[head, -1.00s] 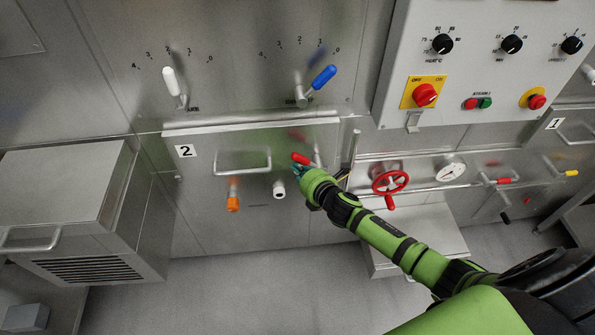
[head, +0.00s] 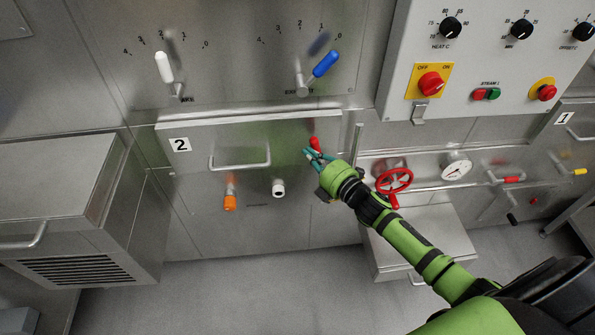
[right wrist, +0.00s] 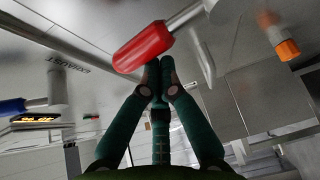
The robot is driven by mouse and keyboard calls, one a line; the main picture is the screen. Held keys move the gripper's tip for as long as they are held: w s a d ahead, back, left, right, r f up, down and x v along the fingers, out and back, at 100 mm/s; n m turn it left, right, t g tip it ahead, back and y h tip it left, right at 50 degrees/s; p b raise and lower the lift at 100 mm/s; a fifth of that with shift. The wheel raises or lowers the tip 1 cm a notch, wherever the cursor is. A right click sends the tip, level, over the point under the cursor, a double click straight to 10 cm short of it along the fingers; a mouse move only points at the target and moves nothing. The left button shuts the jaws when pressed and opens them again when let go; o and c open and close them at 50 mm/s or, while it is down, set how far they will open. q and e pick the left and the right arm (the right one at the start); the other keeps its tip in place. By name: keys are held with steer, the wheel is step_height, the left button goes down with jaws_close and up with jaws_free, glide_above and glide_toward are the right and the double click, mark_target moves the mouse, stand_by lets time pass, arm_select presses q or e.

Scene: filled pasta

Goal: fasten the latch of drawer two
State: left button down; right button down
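Drawer two has a steel front (head: 225,190) with a "2" label (head: 180,145) and a bar handle (head: 240,166). Its latch lever with a red grip (head: 315,142) is at the right end of the front, with the grip pointing steeply up. My right gripper (head: 314,156) is just below the red grip. In the right wrist view the fingertips (right wrist: 160,68) are together with nothing seen between them. The red grip (right wrist: 143,47) lies right at the tips; I cannot tell whether they touch. The latch's pivot is partly hidden by my gripper. My left gripper is out of view.
An orange knob (head: 230,200) and a white knob (head: 278,190) stick out below the drawer handle. A red handwheel (head: 394,180) is right of my wrist. White (head: 163,68) and blue (head: 326,63) levers are above. A steel box (head: 65,205) juts out at left.

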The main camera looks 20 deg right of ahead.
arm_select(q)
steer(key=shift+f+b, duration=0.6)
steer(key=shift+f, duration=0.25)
arm_select(e)
steer(key=shift+s+d+r+m+t, duration=0.15)
steer(key=shift+d+m+t, duration=0.35)
steer(key=shift+m, duration=0.3)
